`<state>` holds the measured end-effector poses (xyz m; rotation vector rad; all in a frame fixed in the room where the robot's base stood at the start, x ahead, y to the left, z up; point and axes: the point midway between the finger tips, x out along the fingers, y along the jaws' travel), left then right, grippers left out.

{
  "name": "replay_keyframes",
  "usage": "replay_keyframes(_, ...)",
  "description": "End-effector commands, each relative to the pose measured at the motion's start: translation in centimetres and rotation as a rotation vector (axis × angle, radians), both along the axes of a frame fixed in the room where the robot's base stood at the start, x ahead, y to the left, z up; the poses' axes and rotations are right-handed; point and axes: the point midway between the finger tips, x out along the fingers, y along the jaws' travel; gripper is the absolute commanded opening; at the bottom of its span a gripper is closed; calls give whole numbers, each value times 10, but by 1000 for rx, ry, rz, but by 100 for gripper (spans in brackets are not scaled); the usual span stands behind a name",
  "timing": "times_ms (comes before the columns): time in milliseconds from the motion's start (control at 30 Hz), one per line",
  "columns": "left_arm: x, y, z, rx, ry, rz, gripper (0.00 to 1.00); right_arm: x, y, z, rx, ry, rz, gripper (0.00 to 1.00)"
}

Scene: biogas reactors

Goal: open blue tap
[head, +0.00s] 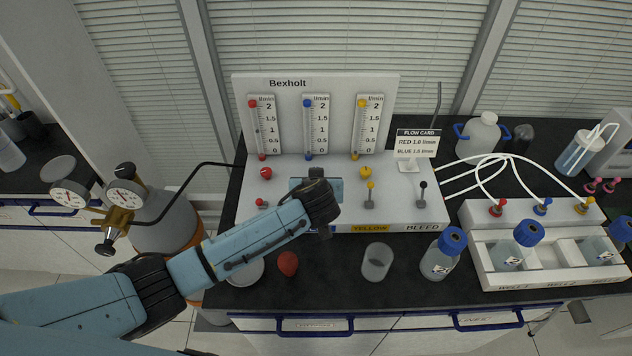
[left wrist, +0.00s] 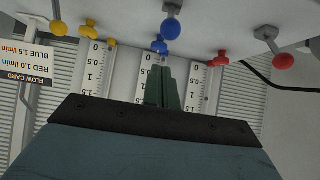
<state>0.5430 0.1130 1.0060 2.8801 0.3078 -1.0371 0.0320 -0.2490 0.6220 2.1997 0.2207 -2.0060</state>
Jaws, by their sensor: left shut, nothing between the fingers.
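The blue tap shows in the left wrist view as a blue star-shaped knob (left wrist: 160,46), with a blue ball-topped lever (left wrist: 171,27) beside it. In the head view both are hidden behind my left gripper (head: 318,177), which is over the middle of the white flow panel (head: 400,208). In the left wrist view my left gripper (left wrist: 165,70) is shut and empty, its fingertips close to the blue knob; I cannot tell whether they touch. The blue flow tube (head: 316,125) stands behind, between the red and yellow ones. My right gripper is not in view.
A red knob (head: 266,173) and red lever (head: 262,203) are left of the gripper; a yellow knob (head: 365,172), yellow lever (head: 370,190) and grey bleed lever (head: 422,190) are right.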

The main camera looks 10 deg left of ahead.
Motion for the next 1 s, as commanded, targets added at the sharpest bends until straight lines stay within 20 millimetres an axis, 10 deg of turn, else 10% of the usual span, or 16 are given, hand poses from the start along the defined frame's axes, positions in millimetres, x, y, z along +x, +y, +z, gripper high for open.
replay_keyframes(500,18,5,35,-3,-1,1,0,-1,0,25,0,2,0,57)
replay_keyframes(1000,-57,-12,59,-3,0,-2,0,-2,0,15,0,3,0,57)
